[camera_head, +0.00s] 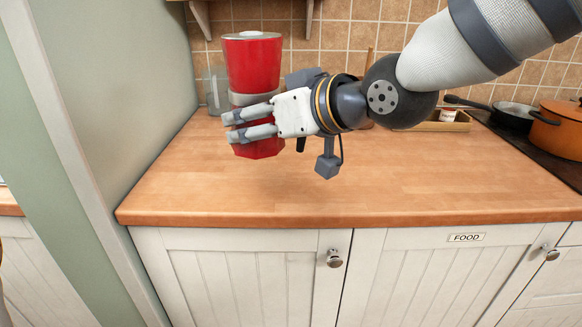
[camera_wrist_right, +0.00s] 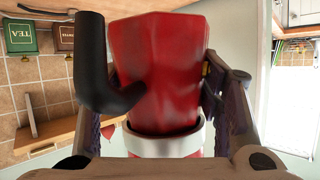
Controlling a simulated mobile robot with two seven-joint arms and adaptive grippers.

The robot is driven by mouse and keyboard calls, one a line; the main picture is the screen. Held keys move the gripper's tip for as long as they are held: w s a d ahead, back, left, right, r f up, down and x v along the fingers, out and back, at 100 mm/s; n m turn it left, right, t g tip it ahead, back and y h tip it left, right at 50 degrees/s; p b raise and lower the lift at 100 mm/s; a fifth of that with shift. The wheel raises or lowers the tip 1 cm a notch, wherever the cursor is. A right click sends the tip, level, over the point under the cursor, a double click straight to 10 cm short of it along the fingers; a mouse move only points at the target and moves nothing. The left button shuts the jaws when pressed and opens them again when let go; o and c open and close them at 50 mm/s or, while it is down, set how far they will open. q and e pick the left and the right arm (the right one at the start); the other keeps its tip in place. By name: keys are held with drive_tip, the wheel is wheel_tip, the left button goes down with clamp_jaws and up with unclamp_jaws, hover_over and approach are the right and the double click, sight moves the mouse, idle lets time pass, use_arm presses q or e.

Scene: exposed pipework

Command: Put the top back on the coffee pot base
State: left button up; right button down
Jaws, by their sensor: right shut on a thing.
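My right gripper (camera_head: 228,127) is shut on the coffee pot top, a red faceted part (camera_head: 258,149) that shows below the fingers above the counter. In the right wrist view the pot top (camera_wrist_right: 165,65) is between the fingers, with a black curved handle (camera_wrist_right: 92,65) at its left. A pale metal band (camera_wrist_right: 165,145) shows below it there. I cannot tell whether the band belongs to it. A separate coffee pot base cannot be made out. My left gripper is not in view.
A red container (camera_head: 253,65) with a pale top stands right behind the gripper, beside a glass jar (camera_head: 215,90). The wooden counter (camera_head: 330,195) is clear in front. A tray (camera_head: 445,122), a dark pan (camera_head: 510,113) and an orange pot (camera_head: 558,130) are at the right.

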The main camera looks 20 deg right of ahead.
drive_tip(key=shift+r, duration=0.2)
drive_tip(key=shift+s+a+r, duration=0.1)
drive_tip(key=shift+s, duration=0.15)
drive_tip(key=w+d+f, duration=0.2)
drive_tip(key=w+f, duration=0.1)
drive_tip(key=w+d+f+b, duration=0.1)
drive_tip(key=w+d+f, duration=0.1)
drive_tip(key=w+f, duration=0.1)
drive_tip(key=w+d+f, duration=0.3)
drive_tip(key=w, duration=0.1)
drive_tip(key=shift+w+b, duration=0.35)
drive_tip(key=shift+b, duration=0.05)
drive_tip(key=shift+w+d+f, duration=0.1)
drive_tip(key=shift+w+f, duration=0.1)
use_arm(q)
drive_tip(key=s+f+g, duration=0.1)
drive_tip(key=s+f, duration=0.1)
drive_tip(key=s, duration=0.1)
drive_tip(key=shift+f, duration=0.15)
use_arm(e)
drive_tip(key=shift+r, duration=0.15)
